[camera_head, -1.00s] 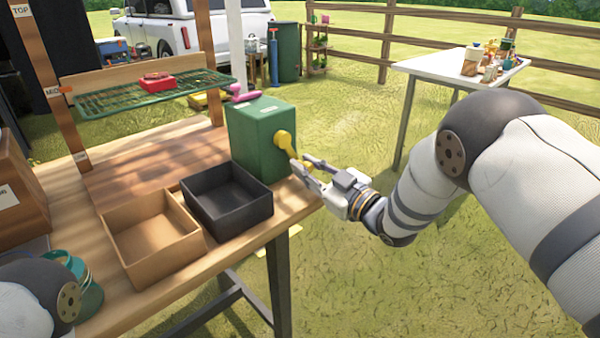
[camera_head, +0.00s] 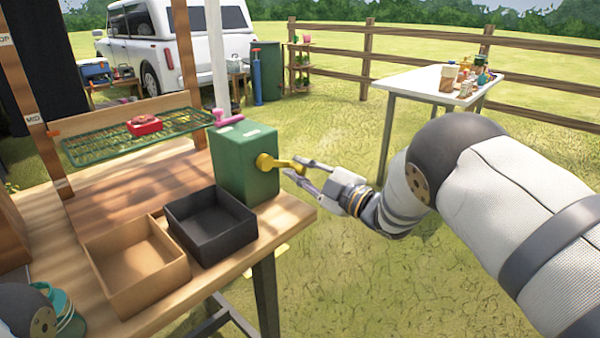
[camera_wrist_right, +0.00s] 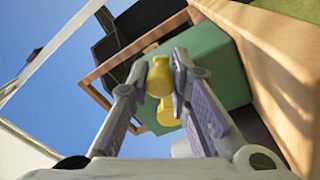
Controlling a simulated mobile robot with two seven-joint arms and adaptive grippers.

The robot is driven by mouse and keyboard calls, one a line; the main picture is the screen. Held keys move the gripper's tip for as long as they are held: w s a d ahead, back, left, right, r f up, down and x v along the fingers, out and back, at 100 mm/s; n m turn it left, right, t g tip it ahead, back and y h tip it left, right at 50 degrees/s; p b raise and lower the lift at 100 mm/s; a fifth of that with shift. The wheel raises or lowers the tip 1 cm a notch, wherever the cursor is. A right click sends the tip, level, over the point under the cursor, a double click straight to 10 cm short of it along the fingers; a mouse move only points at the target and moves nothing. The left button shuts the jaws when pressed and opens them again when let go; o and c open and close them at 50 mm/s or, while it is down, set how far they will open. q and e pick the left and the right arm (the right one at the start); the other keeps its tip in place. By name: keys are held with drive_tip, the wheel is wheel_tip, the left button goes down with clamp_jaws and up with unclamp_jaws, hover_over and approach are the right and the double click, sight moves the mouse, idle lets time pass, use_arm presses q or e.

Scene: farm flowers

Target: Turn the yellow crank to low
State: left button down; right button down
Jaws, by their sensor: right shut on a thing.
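The yellow crank (camera_head: 265,161) is on the right face of a green box (camera_head: 235,178) on the wooden workbench. Its arm points right, nearly level. My right gripper (camera_head: 299,170) comes in from the right, its fingers around the crank's outer end and shut on it. In the right wrist view, the crank (camera_wrist_right: 159,80) shows between the two fingertips (camera_wrist_right: 160,72), with the green box behind. A small pale label is on the box top, too small to read. My left gripper is out of view; only part of my left arm shows at lower left.
A black tray (camera_head: 250,222) and a tan tray (camera_head: 180,272) stand left of the box. A green wire shelf (camera_head: 100,150) holds a red object (camera_head: 144,124). A pink handle (camera_head: 229,120) sits by the box top. A white table (camera_head: 420,84) stands behind.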

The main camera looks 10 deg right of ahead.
drive_tip(key=shift+r, duration=0.1)
idle(0.3)
drive_tip(key=c, duration=1.7)
unclamp_jaws()
drive_tip(key=v, duration=1.2)
drive_tip(key=shift+d, duration=0.1)
